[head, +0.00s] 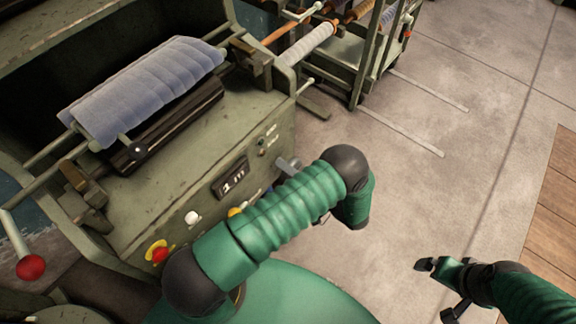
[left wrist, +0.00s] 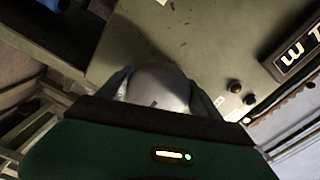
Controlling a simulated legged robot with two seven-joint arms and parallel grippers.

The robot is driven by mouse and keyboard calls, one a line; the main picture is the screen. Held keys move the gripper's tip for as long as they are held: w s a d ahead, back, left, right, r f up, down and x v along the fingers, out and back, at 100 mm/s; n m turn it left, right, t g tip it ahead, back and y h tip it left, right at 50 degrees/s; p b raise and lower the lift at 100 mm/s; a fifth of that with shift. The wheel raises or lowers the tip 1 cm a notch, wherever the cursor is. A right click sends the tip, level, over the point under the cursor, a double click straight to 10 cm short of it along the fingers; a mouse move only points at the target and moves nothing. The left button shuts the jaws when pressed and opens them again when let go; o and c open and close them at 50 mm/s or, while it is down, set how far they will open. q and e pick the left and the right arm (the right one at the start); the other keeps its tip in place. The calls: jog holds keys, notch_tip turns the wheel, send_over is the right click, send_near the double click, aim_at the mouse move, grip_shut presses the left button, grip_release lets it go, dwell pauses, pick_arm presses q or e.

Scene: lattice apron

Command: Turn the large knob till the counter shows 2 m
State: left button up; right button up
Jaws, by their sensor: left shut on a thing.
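The large knob (left wrist: 160,88) shows in the left wrist view as a smooth, rounded silver shape. My left gripper (left wrist: 160,100) is shut on it, one finger on each side. In the head view a grey part (head: 288,166) sticks out at the panel's right end, beside my green left arm; the arm hides most of the gripper there. The counter (head: 231,183) on the panel reads 1 m. It also shows upside down in the left wrist view (left wrist: 296,50). My right gripper (head: 436,290) is open and empty above the floor.
The panel also carries a red button (head: 157,251), a white button (head: 191,217) and a yellow one (head: 235,212). A bluish cloth roll (head: 150,85) lies on top of the machine. A red-ended lever (head: 30,267) is at left. The floor (head: 470,150) at right is clear.

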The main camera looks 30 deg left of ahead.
pick_arm(q)
jog(key=m+p, duration=0.1)
jog(key=m, duration=0.4)
jog(key=shift+w+d+m+p, duration=0.1)
jog(key=shift+d+m+p, duration=0.05)
jog(key=shift+m+p, duration=0.2)
jog(key=m, duration=0.2)
jog(key=shift+r+m, duration=0.1)
jog(key=shift+m, duration=0.25)
jog(key=shift+m+p, duration=0.45)
jog(key=shift+m, duration=1.35)
jog(key=o, duration=1.4)
jog(key=shift+r, duration=0.1)
